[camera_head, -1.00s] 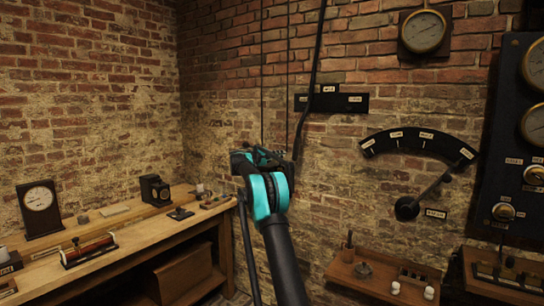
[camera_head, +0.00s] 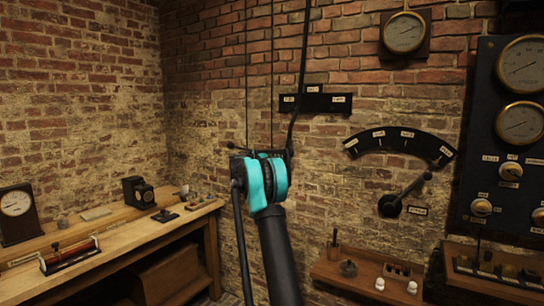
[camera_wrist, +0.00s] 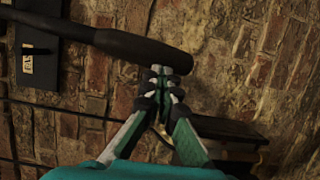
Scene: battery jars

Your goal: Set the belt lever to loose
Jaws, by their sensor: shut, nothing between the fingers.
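The belt lever appears to be the long black rod (camera_head: 302,60) hanging down the brick wall, crossing the left part of a black label plate (camera_head: 330,103). Its lettering is too small to read. The rod's thick rounded end (camera_wrist: 150,50) crosses the top of the wrist view, with part of a labelled plate (camera_wrist: 28,60) at left. My gripper (camera_wrist: 162,74) is shut and empty, its fingertips at the rod near that end. I cannot tell whether they touch. In the head view, my teal wrist hides the fingertips.
A second lever (camera_head: 408,192) with a curved label plate (camera_head: 400,140) is on the wall to the right. A dark gauge panel (camera_head: 505,130) is at far right. A workbench (camera_head: 120,242) stands at left and a small wooden shelf (camera_head: 335,275) below.

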